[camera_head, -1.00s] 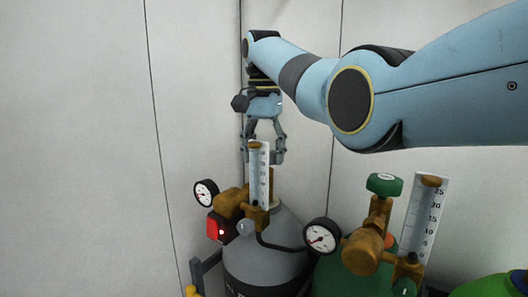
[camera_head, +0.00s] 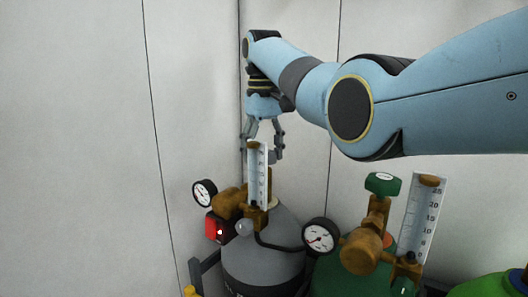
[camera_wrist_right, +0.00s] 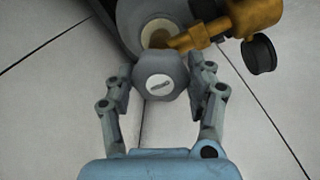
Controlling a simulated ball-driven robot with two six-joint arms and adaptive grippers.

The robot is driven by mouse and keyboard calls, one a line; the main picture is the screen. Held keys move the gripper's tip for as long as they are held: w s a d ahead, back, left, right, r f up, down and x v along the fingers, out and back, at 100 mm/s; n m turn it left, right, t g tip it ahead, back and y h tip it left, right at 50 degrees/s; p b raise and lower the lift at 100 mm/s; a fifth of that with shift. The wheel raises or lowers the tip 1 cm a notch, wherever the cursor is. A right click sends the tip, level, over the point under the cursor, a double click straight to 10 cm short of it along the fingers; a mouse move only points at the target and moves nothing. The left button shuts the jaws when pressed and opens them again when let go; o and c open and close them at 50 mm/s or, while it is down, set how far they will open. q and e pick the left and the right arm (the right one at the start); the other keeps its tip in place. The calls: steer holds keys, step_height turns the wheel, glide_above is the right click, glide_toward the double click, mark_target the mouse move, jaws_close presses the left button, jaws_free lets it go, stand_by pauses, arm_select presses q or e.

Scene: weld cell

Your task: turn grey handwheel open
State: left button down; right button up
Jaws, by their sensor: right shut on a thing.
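The grey handwheel (camera_wrist_right: 160,82) shows in the right wrist view, with a pale label on its face, between the two fingers of my right gripper (camera_wrist_right: 161,88). The fingers are shut on its rim from both sides. In the head view my right gripper (camera_head: 262,150) points down behind the clear flow tube (camera_head: 257,175), which hides the handwheel there. The grey cylinder (camera_head: 265,262) stands below it with its brass regulator (camera_head: 230,203). My left gripper is not in view.
A dial gauge (camera_head: 204,193) and a red block with a small light (camera_head: 217,229) sit left of the regulator. A green cylinder (camera_head: 340,279) with a green handwheel (camera_head: 383,184), another gauge (camera_head: 320,237) and a flow tube (camera_head: 422,215) stands to the right. Pale walls close in behind.

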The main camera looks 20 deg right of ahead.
steer(key=n, duration=0.5)
steer(key=shift+w+n, duration=0.1)
steer(key=shift+n, duration=0.2)
stand_by(0.4)
steer(key=o, duration=1.2)
step_height(320, 180, up, 8)
steer(key=shift+f, duration=0.25)
